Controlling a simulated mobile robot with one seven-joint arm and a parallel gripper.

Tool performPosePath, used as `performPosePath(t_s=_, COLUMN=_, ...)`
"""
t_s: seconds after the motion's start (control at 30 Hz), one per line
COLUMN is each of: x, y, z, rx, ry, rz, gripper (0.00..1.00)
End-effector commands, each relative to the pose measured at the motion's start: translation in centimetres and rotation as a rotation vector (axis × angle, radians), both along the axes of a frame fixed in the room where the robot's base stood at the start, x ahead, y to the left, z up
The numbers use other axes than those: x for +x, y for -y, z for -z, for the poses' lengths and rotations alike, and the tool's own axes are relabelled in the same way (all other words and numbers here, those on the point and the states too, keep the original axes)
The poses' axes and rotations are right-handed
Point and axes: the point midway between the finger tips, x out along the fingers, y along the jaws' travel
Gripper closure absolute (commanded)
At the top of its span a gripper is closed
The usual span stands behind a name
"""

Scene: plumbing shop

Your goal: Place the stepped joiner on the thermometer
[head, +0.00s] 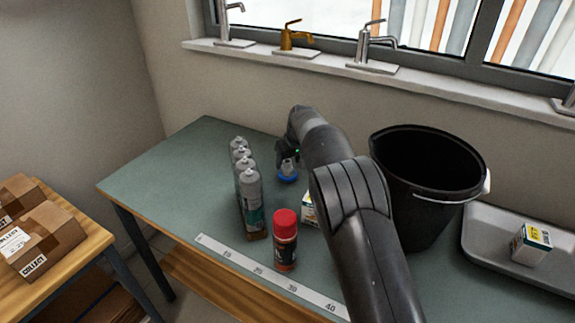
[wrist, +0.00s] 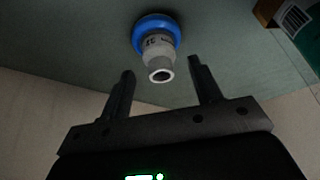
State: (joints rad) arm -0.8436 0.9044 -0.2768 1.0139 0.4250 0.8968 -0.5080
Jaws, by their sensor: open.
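A blue round thing (head: 287,177), which looks like the thermometer, lies on the green-grey table; it also shows in the wrist view (wrist: 142,24). A pale grey stepped piece (wrist: 157,50) with a round open end, which looks like the stepped joiner, stands on it, about upright. It shows in the head view (head: 288,165) below my gripper (head: 290,153). In the wrist view my gripper (wrist: 162,70) is open, one finger on each side of the joiner's near end, with gaps. The blue thing's face under the joiner is hidden.
A red-capped can (head: 285,245), a small box (head: 308,209) partly behind my arm and a black bucket (head: 425,170) stand nearby. A grey tray (head: 490,240) is at right. The table's back left is clear.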

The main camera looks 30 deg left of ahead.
Motion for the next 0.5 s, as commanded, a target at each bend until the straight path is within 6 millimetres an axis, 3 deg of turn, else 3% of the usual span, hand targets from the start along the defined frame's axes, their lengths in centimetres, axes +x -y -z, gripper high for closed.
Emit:
performPosePath(t_s=0.3, x=-1.3, y=2.1, z=-6.1, rx=0.003, ry=0.002, rz=0.0, gripper=0.42)
performPosePath(t_s=0.5, x=-1.8, y=2.8, z=-7.9, rx=0.0, ry=0.0, rz=0.0, gripper=0.42)
